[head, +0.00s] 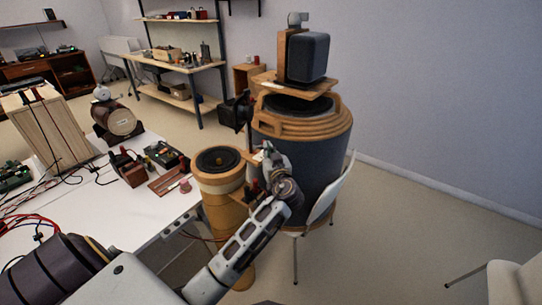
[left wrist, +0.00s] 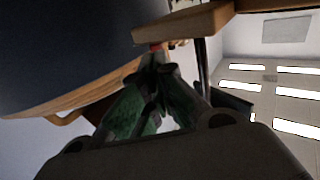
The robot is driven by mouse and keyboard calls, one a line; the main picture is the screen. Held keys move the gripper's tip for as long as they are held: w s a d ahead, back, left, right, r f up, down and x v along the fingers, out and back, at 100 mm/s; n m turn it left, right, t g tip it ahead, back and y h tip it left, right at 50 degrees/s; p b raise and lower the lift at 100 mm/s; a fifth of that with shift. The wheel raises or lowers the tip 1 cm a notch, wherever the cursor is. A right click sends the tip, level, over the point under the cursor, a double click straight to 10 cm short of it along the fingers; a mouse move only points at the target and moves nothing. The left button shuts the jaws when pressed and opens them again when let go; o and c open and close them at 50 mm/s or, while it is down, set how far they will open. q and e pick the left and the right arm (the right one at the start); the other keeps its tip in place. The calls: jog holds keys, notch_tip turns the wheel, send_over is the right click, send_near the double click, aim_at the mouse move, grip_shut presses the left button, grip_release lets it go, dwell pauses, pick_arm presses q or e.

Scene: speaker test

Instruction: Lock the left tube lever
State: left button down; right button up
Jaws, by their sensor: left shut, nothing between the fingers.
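My left gripper (head: 267,152) is shut and empty, in front of a large dark drum (head: 325,150) with a wooden collar and beside a smaller wooden tube (head: 222,181) with a dark speaker top. In the left wrist view its fingertips (left wrist: 156,60) are together, just under a wooden ledge (left wrist: 190,27). A small red piece (left wrist: 155,46) shows at the fingertips; I cannot tell whether they touch it or whether it is part of the lever. No lever can be made out clearly in the head view. My right gripper is not in view.
A white table (head: 150,236) with cables and electronics is at the left. A dark box speaker (head: 306,57) sits above the drum on a wooden board. Open floor lies at the right.

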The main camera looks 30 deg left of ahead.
pick_arm(q)
jog(key=shift+x, duration=1.1)
jog(key=shift+w+a+p, duration=0.25)
jog(key=shift+a+p, duration=0.05)
jog(key=shift+w+a, duration=0.25)
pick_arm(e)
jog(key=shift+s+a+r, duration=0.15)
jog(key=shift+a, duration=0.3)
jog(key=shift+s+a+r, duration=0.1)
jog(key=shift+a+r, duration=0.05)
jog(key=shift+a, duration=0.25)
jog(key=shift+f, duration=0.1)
